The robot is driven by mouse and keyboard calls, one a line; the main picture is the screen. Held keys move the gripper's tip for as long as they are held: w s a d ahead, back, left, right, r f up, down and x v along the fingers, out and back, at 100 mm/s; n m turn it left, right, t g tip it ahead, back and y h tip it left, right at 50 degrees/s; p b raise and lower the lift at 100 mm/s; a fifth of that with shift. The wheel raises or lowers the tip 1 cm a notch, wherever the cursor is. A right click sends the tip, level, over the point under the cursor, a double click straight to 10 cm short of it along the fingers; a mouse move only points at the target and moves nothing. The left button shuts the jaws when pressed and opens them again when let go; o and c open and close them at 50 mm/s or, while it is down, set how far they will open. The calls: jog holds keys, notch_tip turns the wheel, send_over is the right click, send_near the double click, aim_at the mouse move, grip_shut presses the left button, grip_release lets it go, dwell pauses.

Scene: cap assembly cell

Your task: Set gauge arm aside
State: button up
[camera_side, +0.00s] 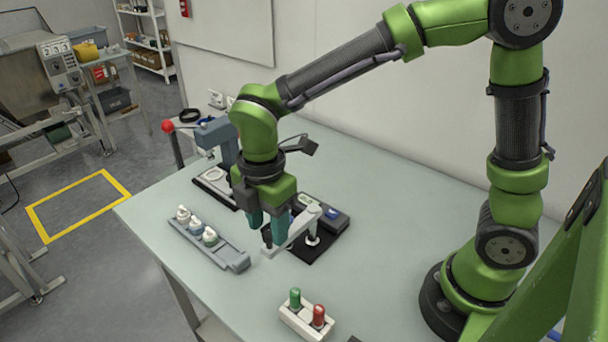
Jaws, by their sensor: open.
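The gauge arm appears to be the light grey bar (291,234) that slants across a black base plate (318,246), with its near end close to the table surface. My gripper (266,227) points down at the left part of this bar, with its teal fingers apart. The fingers overlap the bar in the picture, and I cannot tell whether they touch it or straddle it. A small white post (312,240) stands on the plate beneath the bar's right end.
A grey rail (235,259) holding several small capped pieces lies to the left. A white block (291,319) with a green and a red piece stands in front. The table's front right is mostly clear.

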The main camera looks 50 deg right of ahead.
notch_tip(320, 180, up, 16)
dwell(0.3)
jog(key=s+d+f+m+t+y, duration=0.1)
jog(key=s+d+f+m+t, duration=0.2)
jog(key=d+m, duration=0.4)
jog(key=s+d+f+m+t+y, duration=0.1)
jog(key=s+d+f+m+t, duration=0.2)
jog(key=d+m, duration=0.5)
jog(key=s+m+t, duration=0.1)
jog(key=s+m, duration=0.1)
jog(key=m, duration=0.5)
jog(key=shift+s, duration=0.2)
